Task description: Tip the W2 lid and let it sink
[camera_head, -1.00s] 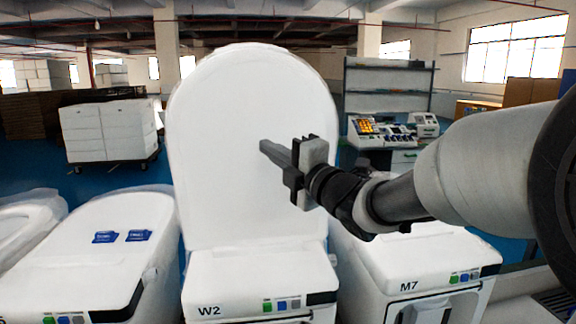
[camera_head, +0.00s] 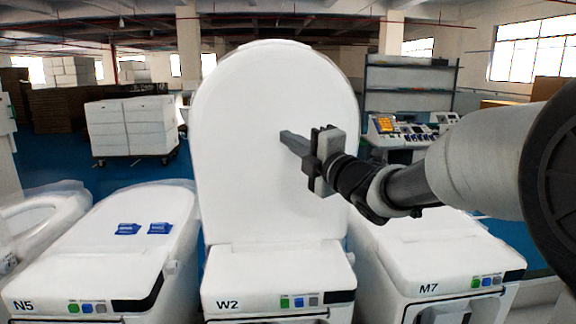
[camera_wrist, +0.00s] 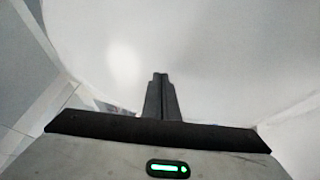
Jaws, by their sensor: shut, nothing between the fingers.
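The W2 lid (camera_head: 250,120) stands upright behind the toilet labelled W2 (camera_head: 280,278), its broad white face filling the middle of the head view. My gripper (camera_head: 284,137) reaches in from the right, in front of the right half of the lid. Its fingers are shut together with nothing between them and point at the lid. In the wrist view the shut fingers (camera_wrist: 160,82) lie against the smooth white lid surface (camera_wrist: 215,55). I cannot tell whether the fingertips touch the lid. The seat and bowl of W2 are hidden behind the lid.
Toilet N5 (camera_head: 110,240), its lid down with two blue tags, stands to the left. Toilet M7 (camera_head: 440,250) stands to the right, below my arm. A white cabinet on a cart (camera_head: 132,128) and a shelf with equipment (camera_head: 410,85) are farther back.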

